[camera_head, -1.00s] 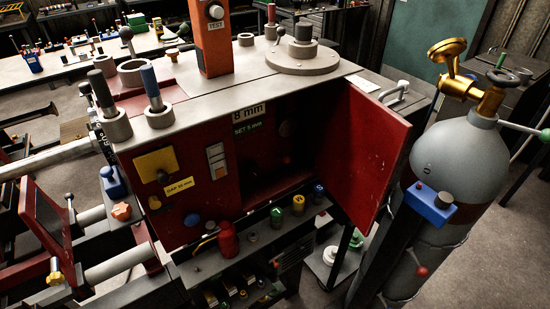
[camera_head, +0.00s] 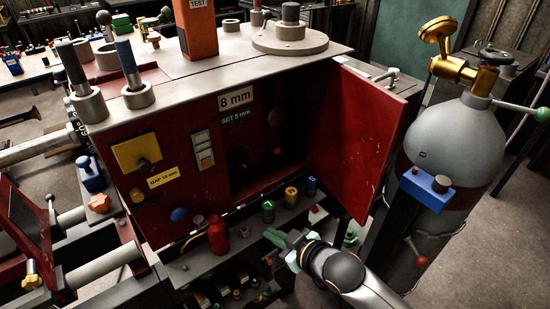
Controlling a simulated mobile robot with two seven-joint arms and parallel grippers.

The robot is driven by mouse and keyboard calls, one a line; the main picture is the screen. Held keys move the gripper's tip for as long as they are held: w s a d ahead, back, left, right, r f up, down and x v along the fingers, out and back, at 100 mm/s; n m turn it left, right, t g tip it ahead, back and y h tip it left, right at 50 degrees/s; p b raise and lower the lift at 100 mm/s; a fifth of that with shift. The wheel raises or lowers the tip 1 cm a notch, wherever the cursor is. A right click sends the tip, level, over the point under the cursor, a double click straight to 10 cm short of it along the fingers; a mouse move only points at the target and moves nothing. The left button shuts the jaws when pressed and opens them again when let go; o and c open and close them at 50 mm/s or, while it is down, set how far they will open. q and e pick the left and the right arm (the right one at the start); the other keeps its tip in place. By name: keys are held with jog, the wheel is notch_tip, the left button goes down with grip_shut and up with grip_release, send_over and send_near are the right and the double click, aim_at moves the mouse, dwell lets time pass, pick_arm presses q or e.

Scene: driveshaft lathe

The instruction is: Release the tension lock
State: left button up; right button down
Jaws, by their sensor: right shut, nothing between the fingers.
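A red lathe housing (camera_head: 210,207) stands in the middle with its red door (camera_head: 352,142) swung open to the right. No part is clearly marked as the tension lock, so I cannot tell which it is. The housing front has a yellow plate with a dark knob (camera_head: 143,163) and a blue button (camera_head: 179,214). My right gripper (camera_head: 272,237) is shut and empty, in front of the housing below the open door. It is close to the row of small coloured parts; whether it touches any is unclear. My left gripper is not in view.
A red bottle-shaped part (camera_head: 218,235), a green cylinder (camera_head: 268,211) and other small parts line the front shelf. A grey gas cylinder (camera_head: 455,145) with a gold valve stands at right. An orange test unit (camera_head: 195,28) stands on top. Bare floor shows at lower right.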

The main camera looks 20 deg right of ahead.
aim_at(274, 151)
pick_arm(q)
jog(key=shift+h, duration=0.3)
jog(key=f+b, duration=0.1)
jog(key=b, duration=0.1)
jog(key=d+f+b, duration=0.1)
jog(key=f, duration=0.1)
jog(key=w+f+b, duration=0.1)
jog(key=b, duration=0.1)
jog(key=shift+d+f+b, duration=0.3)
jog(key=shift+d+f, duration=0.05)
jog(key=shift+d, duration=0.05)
pick_arm(e)
jog(key=w+d+r+n+t+h, duration=0.1)
jog(key=w+d+r+n, duration=0.1)
jog(key=r, duration=0.7)
jog(key=w+d+r+n+t+h, duration=0.1)
jog(key=w+r+n, duration=0.1)
jog(key=r, duration=0.7)
jog(key=shift+w+d+n, duration=0.4)
jog(key=shift+w, duration=0.5)
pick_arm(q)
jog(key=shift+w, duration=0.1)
pick_arm(e)
jog(key=shift+w, duration=0.1)
